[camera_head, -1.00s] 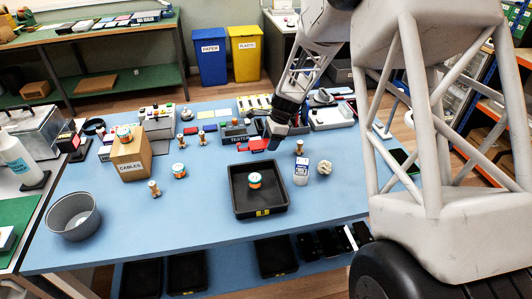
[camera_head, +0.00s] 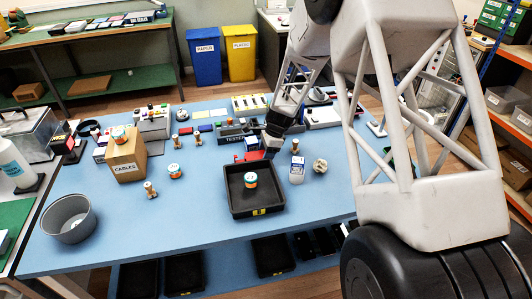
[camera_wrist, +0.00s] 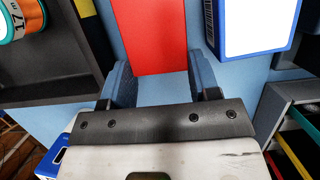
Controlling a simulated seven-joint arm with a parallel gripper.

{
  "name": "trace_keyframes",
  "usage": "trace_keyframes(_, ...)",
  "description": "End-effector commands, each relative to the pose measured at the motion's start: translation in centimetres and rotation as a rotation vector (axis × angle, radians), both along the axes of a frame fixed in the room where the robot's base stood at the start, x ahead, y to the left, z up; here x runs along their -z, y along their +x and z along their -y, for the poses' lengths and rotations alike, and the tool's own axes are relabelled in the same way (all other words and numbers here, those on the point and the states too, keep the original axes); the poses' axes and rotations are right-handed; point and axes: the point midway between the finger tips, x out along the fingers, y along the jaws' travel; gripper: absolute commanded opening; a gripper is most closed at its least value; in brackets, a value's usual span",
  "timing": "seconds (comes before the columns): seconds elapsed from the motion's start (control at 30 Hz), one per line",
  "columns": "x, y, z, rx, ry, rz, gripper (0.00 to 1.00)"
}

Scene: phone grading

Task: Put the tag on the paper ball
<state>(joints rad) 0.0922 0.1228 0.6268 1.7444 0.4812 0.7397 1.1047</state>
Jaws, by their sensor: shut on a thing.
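The paper ball (camera_head: 320,166) is a small crumpled off-white lump on the blue table, right of the white-and-blue box. My gripper (camera_head: 270,152) is low behind the black tray's back right corner, left of the ball and apart from it. In the wrist view my gripper (camera_wrist: 161,82) is shut on a flat red piece (camera_wrist: 155,35). The piece sticks out ahead of the fingers and its far end is cut off. No other tag is clear to me, and I cannot read any marking on this one.
The black tray (camera_head: 236,208) holds an orange-and-white roll (camera_head: 250,180). The white-and-blue box (camera_head: 297,170) stands between my gripper and the ball, with a wooden stamp (camera_head: 295,146) behind it. Devices line the back. The table in front of the ball is clear.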

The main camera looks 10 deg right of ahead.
Motion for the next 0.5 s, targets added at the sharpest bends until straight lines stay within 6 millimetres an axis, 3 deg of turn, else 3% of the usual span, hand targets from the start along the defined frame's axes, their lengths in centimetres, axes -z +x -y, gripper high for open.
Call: trace_keyframes(0.5,0.61,0.03,0.01,-0.001,0.0,0.001,0.3)
